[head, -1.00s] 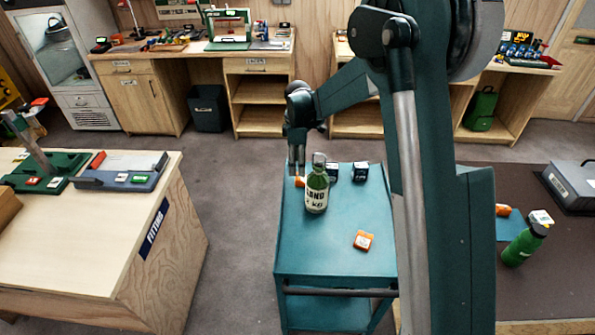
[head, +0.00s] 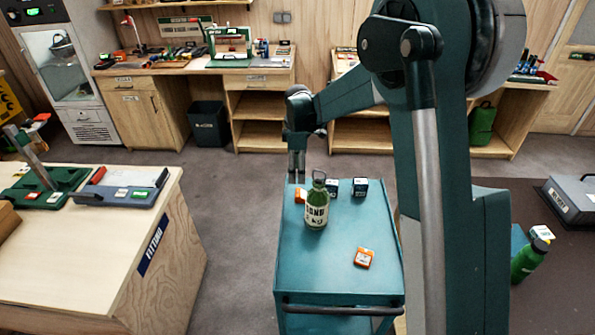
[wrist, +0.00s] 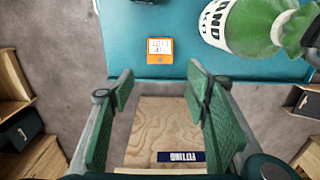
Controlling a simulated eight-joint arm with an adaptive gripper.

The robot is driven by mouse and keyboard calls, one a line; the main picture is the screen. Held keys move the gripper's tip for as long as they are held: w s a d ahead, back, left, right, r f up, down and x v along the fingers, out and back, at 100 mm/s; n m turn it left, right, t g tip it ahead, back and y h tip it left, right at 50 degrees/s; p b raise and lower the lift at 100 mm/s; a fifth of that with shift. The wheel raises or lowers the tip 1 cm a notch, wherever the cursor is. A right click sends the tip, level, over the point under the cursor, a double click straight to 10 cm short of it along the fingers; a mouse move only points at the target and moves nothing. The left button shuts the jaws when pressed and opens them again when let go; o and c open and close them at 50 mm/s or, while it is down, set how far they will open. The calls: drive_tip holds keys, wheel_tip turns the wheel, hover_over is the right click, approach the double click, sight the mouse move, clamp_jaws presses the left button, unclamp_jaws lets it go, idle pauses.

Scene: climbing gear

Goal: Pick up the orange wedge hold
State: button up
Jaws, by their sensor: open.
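A small orange piece (head: 300,194) lies near the far left edge of the teal cart, behind and left of a green bottle. In the wrist view the orange piece (wrist: 160,57) shows a white label, just beyond the fingertips. A second orange piece with a pale label (head: 363,258) lies nearer the cart's front right. I cannot tell from shape which one is the wedge hold. My gripper (wrist: 160,82) is open and empty, fingers spread. In the head view my gripper (head: 297,180) hangs at the cart's far left corner, close to the first orange piece.
The green bottle (head: 317,205) stands on the cart (head: 320,280) close to the first piece. Two small dark boxes (head: 346,187) stand behind it. A wooden bench (head: 110,270) is at left, with open floor between. A green flask (head: 528,260) stands at right.

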drive_tip(key=shift+o, duration=0.5)
drive_tip(key=w+d+f+m+b, duration=0.15)
drive_tip(key=d+m, duration=0.25)
drive_tip(key=d, duration=1.5)
drive_tip(key=d+f+m, duration=0.3)
drive_tip(key=d+m, duration=0.1)
drive_tip(key=d, duration=1.5)
drive_tip(key=s+d+f+m, duration=0.1)
drive_tip(key=s+d, duration=0.4)
drive_tip(key=d, duration=0.6)
drive_tip(key=s+d+f+m+b, duration=0.1)
drive_tip(key=s+d+m, duration=0.3)
drive_tip(key=d, duration=0.7)
drive_tip(key=s+d+f+m, duration=0.1)
drive_tip(key=s+d+m, duration=0.2)
drive_tip(key=d, duration=0.9)
drive_tip(key=shift+s+f, duration=0.15)
drive_tip(key=shift+s, duration=0.7)
drive_tip(key=shift+s+f, duration=0.1)
drive_tip(key=shift+s, duration=0.7)
drive_tip(key=shift+f+b, duration=0.4)
drive_tip(key=shift+f, duration=0.95)
